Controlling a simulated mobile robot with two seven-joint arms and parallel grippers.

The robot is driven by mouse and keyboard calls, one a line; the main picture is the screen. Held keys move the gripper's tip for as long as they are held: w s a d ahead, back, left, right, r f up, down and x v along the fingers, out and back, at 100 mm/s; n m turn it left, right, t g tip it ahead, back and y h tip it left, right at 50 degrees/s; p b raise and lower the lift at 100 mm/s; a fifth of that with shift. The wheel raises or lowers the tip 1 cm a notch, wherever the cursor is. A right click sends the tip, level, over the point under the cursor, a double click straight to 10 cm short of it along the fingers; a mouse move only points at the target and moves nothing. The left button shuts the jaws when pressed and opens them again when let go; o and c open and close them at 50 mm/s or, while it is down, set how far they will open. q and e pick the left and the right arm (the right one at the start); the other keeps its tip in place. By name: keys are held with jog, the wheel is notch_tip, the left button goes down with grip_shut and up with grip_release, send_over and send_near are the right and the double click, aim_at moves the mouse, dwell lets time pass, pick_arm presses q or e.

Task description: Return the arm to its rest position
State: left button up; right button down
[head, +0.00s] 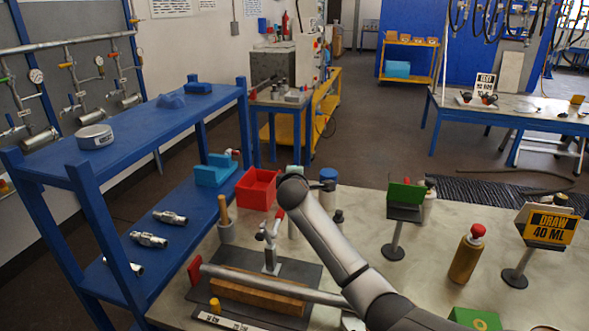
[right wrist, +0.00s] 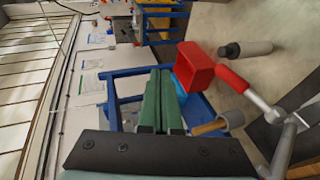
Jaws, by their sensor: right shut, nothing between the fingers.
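My right arm reaches in from the lower right of the head view, over the grey bench (head: 352,205). In the right wrist view my right gripper (right wrist: 160,76) shows as two green fingers, closed together with nothing between them. In the head view its fingers are mostly hidden behind the wrist. The red bin (head: 256,188) lies just left of the wrist in the head view; it also shows beside the fingers in the right wrist view (right wrist: 194,68). My left gripper is not in view.
A red-handled valve (head: 270,245) stands on a dark plate near my forearm, with a horizontal pipe (head: 270,284) in front. A blue shelf (head: 150,130) stands at the left. A brown bottle (head: 466,256) and sign stands (head: 519,268) occupy the right of the bench.

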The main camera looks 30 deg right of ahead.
jog(key=shift+s+r, duration=0.25)
jog(key=shift+r, duration=0.4)
jog(key=s+a+f+m+g+y, duration=0.2)
jog(key=s+a+f, duration=0.4)
jog(key=s+f, duration=0.3)
jog(key=s+a+f+m+g+y, duration=0.25)
jog(key=s+a+f, duration=0.35)
jog(key=s+f, duration=0.4)
jog(key=s+a+f+m+g+y, duration=0.15)
jog(key=s+a, duration=0.35)
jog(key=s, duration=0.7)
jog(key=s+a+f+m+g+y, duration=0.15)
jog(key=s+a, duration=0.25)
jog(key=s, duration=0.9)
jog(key=w+a+f+t+y, duration=0.1)
jog(key=w+a+f+t, duration=0.1)
jog(key=f, duration=0.3)
jog(key=w+a+f+t+y, duration=0.2)
jog(key=w+f+t, duration=0.1)
jog(key=f, duration=0.3)
jog(key=shift+a+m, duration=0.2)
jog(key=shift+m, duration=0.15)
